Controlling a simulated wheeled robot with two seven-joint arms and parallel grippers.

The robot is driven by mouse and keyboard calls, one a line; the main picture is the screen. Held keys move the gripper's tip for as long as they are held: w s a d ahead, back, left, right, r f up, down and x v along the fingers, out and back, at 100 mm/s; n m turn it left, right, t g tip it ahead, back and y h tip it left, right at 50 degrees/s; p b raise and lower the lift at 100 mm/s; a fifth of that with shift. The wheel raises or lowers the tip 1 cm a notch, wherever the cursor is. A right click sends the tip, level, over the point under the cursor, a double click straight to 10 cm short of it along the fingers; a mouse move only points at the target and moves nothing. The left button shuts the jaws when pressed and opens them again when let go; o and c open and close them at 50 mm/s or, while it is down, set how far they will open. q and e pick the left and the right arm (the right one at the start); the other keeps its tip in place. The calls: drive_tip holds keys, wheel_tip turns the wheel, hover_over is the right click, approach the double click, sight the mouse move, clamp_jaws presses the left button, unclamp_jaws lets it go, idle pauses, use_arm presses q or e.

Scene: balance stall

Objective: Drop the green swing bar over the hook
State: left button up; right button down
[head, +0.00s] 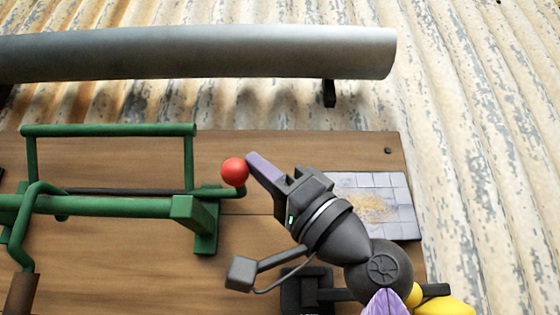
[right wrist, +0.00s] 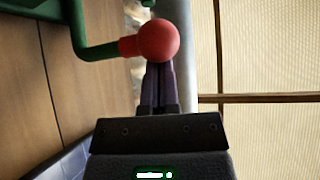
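A green metal frame stands on a wooden board. Its long upper green bar (head: 108,130) lies level between two uprights, and I take this as the swing bar. A red ball (head: 235,172) caps a short bent green rod at the frame's right end. A bent green rod (head: 38,188) at the left may be the hook; I cannot tell for certain. My right gripper (head: 252,160) has its purple fingers together beside the red ball. In the right wrist view the red ball (right wrist: 157,40) sits just beyond the shut fingertips (right wrist: 160,72), not between them. Contact is unclear. My left gripper is out of view.
A thick grey pipe (head: 200,53) runs across behind the wooden board (head: 110,255). A tiled panel (head: 395,195) lies behind my right gripper. A brown handle-like piece (head: 22,293) is at lower left, and something yellow (head: 445,306) at lower right.

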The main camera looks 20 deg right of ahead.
wheel_tip(320, 180, down, 2)
drive_tip(key=shift+d+f+n+g+y, duration=0.1)
drive_tip(key=shift+n+g+y, duration=0.3)
drive_tip(key=shift+n+g, duration=0.3)
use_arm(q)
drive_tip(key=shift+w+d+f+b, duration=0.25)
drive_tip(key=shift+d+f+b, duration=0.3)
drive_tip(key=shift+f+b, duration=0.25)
use_arm(e)
drive_tip(key=shift+w+d+f, duration=0.1)
drive_tip(key=shift+w+f, duration=0.3)
drive_tip(key=shift+f, duration=0.45)
drive_tip(key=shift+w+f, duration=0.4)
drive_tip(key=shift+f, duration=0.4)
drive_tip(key=shift+w+f, duration=0.1)
drive_tip(key=b+v, duration=0.4)
drive_tip(key=v, duration=0.5)
drive_tip(key=shift+w+f+b, duration=0.1)
drive_tip(key=shift+f+b, duration=0.05)
drive_tip(key=shift+b, duration=0.25)
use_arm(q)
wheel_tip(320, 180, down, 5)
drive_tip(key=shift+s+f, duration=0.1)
use_arm(e)
drive_tip(key=shift+s+d+f, duration=0.25)
drive_tip(key=shift+d, duration=0.05)
